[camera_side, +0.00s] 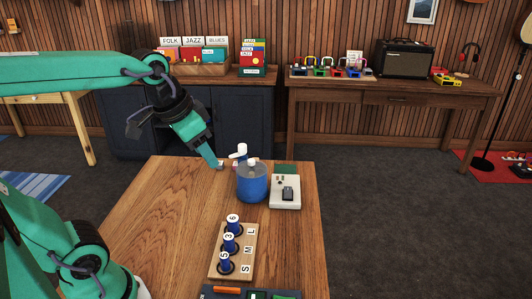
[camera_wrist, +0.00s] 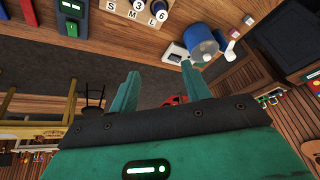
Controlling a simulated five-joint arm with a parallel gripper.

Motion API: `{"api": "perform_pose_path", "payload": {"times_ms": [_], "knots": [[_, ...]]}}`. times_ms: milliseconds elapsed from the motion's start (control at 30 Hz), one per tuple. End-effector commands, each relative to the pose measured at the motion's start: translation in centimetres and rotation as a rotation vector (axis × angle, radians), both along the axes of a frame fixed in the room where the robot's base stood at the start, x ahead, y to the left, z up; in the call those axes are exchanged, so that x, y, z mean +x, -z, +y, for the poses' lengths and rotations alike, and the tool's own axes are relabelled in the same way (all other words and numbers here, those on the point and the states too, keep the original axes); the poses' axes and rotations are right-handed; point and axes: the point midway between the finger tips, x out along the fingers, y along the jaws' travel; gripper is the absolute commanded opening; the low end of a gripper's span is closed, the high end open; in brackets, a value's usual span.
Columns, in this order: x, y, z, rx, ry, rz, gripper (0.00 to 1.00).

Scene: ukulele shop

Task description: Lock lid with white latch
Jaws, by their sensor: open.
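A blue canister (camera_side: 251,184) stands upright near the far end of the wooden table. A white latch (camera_side: 240,153) with a rounded knob sticks up at the back left of its top. A pale round piece shows on the lid; I cannot tell whether the latch is over the lid's edge. In the wrist view the blue canister (camera_wrist: 199,40) appears just beyond the tip of the right finger, with a grey lid (camera_wrist: 208,49). My gripper (camera_side: 214,162) is to the left of the canister, pointing down and apart from it. Its fingers (camera_wrist: 160,67) are open with nothing between them.
A white box (camera_side: 285,192) with a dark part on top stands right of the canister. A wooden S-M-L board (camera_side: 248,250) with blue numbered pegs lies nearer the camera. Small pale blocks (camera_wrist: 233,33) lie close to the canister. The table's left part (camera_side: 165,205) is clear.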

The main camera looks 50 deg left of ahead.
Motion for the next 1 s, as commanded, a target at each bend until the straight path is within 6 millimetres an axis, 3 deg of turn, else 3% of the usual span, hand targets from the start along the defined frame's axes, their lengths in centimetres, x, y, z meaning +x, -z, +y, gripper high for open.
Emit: {"api": "perform_pose_path", "payload": {"times_ms": [233, 533, 1000], "knots": [[4.9, -1.4, 2.2, 0.044, 0.071, 0.073, 0.48], [10.6, -1.6, 5.5, 0.082, 0.166, 0.157, 0.48], [18.8, 1.4, 12.1, 0.107, 0.325, 0.284, 0.48]]}}
